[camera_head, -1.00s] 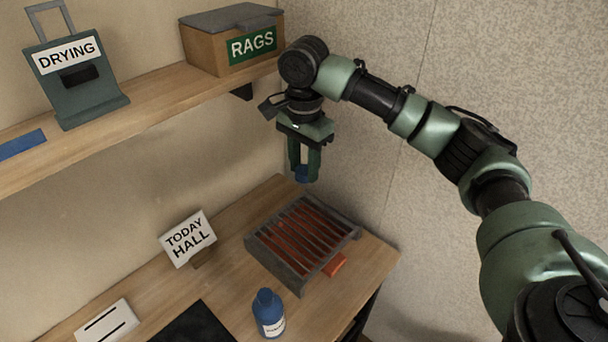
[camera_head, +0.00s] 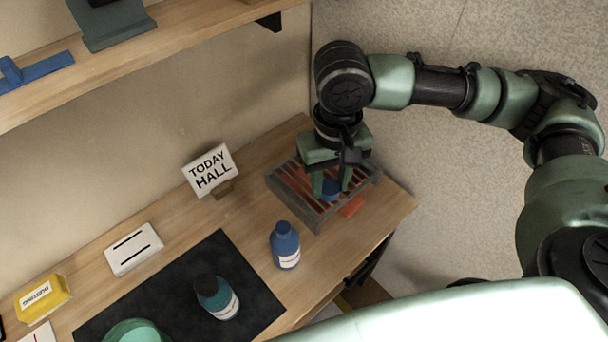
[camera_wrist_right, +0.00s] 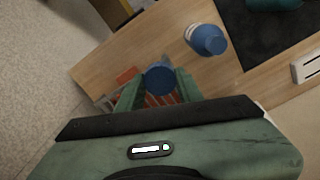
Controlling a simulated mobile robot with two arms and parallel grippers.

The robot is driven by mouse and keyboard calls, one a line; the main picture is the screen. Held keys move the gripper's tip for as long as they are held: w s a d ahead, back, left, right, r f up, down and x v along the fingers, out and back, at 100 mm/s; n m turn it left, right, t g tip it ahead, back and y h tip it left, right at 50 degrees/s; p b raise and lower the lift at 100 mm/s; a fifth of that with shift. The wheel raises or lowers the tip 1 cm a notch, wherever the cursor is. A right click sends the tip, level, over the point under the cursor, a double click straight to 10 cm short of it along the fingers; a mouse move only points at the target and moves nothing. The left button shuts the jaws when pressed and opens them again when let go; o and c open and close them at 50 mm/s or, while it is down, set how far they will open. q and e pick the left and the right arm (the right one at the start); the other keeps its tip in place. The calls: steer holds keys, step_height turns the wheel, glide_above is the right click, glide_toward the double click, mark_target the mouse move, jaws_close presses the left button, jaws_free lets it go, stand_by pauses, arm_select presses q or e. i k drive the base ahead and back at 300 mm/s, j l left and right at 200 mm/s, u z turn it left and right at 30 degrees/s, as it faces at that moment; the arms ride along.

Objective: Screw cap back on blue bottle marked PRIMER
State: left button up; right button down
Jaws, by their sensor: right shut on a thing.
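My right gripper (camera_head: 331,190) is shut on a blue cap (camera_head: 331,188), which hangs between its fingertips in front of the slatted rack in the head view. The cap also shows between the fingers in the right wrist view (camera_wrist_right: 160,79). A blue bottle (camera_head: 286,252) stands upright on the bench, left of and nearer than the gripper, apart from it. Its white label is too small to read. The bottle also shows in the right wrist view (camera_wrist_right: 207,39), above and to the right of the cap. My left gripper is not in view.
The grey rack (camera_head: 298,199) with reddish slats stands under my right gripper. A teal bottle (camera_head: 213,293) stands on a black mat (camera_head: 252,299). A TODAY HALL sign (camera_head: 210,171) stands behind. Bare wood surrounds the blue bottle. The shelf (camera_head: 190,35) hangs above, left.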

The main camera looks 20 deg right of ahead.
mark_target(284, 239)
steer(key=k+j, duration=0.3)
steer(key=k, duration=0.15)
steer(key=k+j+z, duration=0.2)
steer(key=l+z, duration=0.1)
steer(key=z, duration=1.3)
